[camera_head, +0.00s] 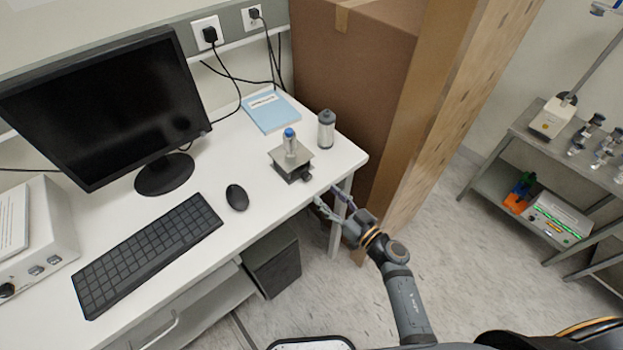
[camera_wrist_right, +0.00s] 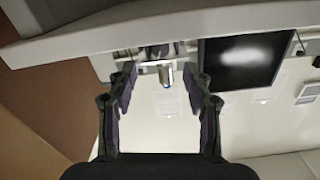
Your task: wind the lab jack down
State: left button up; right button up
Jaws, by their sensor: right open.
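The lab jack (camera_head: 291,165) stands near the desk's front right edge, its plate raised above a dark base. A small bottle with a blue cap (camera_head: 290,142) is on its plate. A dark knob (camera_head: 307,177) shows at the jack's front right side. My right gripper (camera_head: 328,198) is off the desk's front edge, apart from the jack, pointing toward the desk. In the right wrist view, which looks upside down, the open fingers (camera_wrist_right: 162,90) are spread with nothing held; the jack (camera_wrist_right: 157,58) shows beyond them. My left gripper is not in view.
A grey canister (camera_head: 326,129) stands behind the jack, and a blue booklet (camera_head: 270,111) lies at the back. A mouse (camera_head: 237,197), keyboard (camera_head: 148,253) and monitor (camera_head: 106,106) are to the left. A tall brown carton (camera_head: 350,75) stands beyond the desk's right end.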

aim_at(309, 179)
jog(key=x, duration=0.8)
jog(key=shift+s, duration=0.1)
jog(key=shift+c, duration=0.2)
grip_shut()
jog(key=shift+r+n+p, duration=0.15)
jog(key=shift+n+p, duration=0.7)
jog(key=shift+n, duration=0.05)
jog(key=shift+f+n+p, duration=0.2)
jog(key=shift+n+p, duration=0.15)
jog(key=shift+n, duration=0.85)
jog(key=shift+o, duration=0.2)
grip_release()
